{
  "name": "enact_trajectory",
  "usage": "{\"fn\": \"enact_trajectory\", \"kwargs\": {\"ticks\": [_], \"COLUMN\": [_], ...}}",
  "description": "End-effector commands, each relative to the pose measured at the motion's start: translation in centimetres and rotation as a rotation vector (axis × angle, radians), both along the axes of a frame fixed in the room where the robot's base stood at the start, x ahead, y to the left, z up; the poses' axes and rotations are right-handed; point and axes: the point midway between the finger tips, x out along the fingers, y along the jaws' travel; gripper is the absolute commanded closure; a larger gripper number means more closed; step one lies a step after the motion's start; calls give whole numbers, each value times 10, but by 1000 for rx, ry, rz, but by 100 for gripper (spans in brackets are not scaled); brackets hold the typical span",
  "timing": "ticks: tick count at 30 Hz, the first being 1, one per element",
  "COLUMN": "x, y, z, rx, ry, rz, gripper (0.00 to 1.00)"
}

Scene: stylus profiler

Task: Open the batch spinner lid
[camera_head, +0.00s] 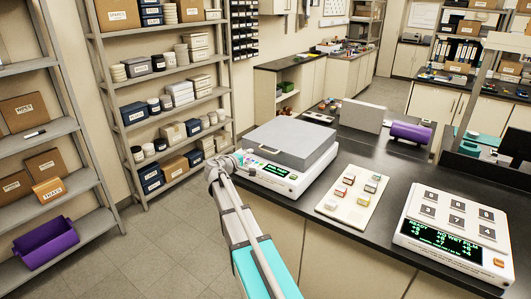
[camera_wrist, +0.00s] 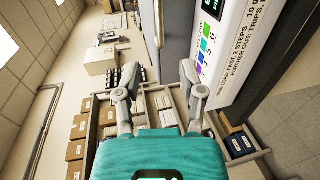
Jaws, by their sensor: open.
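The batch spinner (camera_head: 273,178) is a white box with a green-lit display and coloured buttons on its front, on the black bench. Its grey flat lid (camera_head: 293,138) lies level over the top and looks closed. My gripper (camera_head: 240,160) is at the spinner's left end, close to the lid's left edge; whether it touches cannot be told. In the wrist view my gripper (camera_wrist: 158,72) has its two fingers spread, with nothing seen held between them. The spinner's labelled front panel (camera_wrist: 245,45) fills the right of that view, with the grey lid (camera_wrist: 181,35) beside it.
On the bench (camera_head: 385,165), a white tray (camera_head: 335,212) with small coloured blocks lies right of the spinner. A numbered device (camera_head: 455,235) is farther right. A purple cylinder (camera_head: 411,132) and a pale upright panel (camera_head: 361,115) stand behind. Loaded shelves (camera_head: 165,95) stand left, across open floor.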

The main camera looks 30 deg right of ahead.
Motion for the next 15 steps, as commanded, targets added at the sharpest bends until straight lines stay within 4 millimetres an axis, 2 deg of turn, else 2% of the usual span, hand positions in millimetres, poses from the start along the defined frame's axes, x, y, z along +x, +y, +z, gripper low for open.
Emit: {"fn": "enact_trajectory", "kwargs": {"ticks": [15], "x": [31], "y": [-71], "z": [-18], "rx": [1], "ry": [0], "rz": [-2], "gripper": [49]}}
